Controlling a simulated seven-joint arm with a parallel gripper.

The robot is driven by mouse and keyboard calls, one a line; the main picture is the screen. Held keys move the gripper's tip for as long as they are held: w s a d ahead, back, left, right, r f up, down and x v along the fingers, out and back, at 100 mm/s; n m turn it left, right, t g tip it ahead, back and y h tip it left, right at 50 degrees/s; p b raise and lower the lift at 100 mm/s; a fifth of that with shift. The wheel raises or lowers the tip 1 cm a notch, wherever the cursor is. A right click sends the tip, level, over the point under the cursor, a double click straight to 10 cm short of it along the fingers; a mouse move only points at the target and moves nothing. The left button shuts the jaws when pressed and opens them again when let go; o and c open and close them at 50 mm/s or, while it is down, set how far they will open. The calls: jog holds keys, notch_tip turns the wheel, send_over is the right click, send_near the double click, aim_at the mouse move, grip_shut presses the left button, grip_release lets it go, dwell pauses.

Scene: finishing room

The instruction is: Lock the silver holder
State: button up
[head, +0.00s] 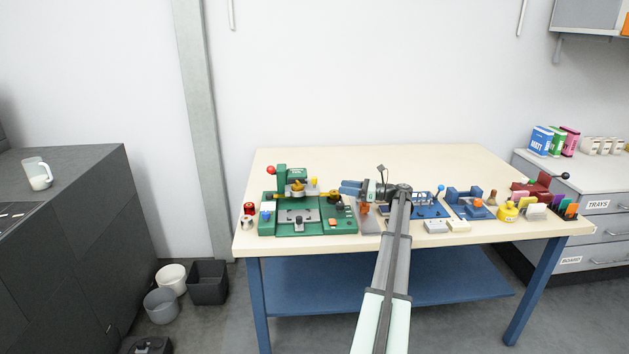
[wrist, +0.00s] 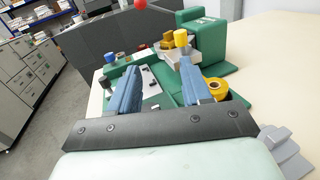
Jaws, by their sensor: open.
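The green machine (head: 283,212) stands at the left end of the table. A silver plate-like part (head: 297,216), which may be the silver holder, lies on its front bed with a small dark piece at its front. In the wrist view a silver part (wrist: 150,82) shows between the fingers, partly hidden by the left one. I cannot tell its lock state. My gripper (head: 347,187) has blue fingers, points left and is just right of the machine. In the wrist view my gripper (wrist: 158,75) is open, with nothing held between its fingers.
The machine carries a red ball knob (head: 271,170), a yellow knob (wrist: 180,38) and a blue knob (wrist: 110,58). A yellow ring (wrist: 217,88) is close by the right finger. Blue fixtures (head: 465,203) crowd the table's right. The table's back (head: 370,158) is clear.

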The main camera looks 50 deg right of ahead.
aim_at(315, 179)
jog(key=shift+w+d+m+t+h, duration=0.2)
jog(key=shift+w+d+m+h, duration=0.1)
jog(key=shift+d+h, duration=0.15)
jog(key=shift+w+d+m+t+h, duration=0.2)
jog(key=shift+w+d+h, duration=0.15)
jog(key=shift+d, duration=0.2)
jog(key=x, duration=1.3)
jog(key=shift+w+a+f, duration=0.1)
jog(key=shift+w, duration=0.1)
jog(key=shift+c, duration=0.3)
grip_shut()
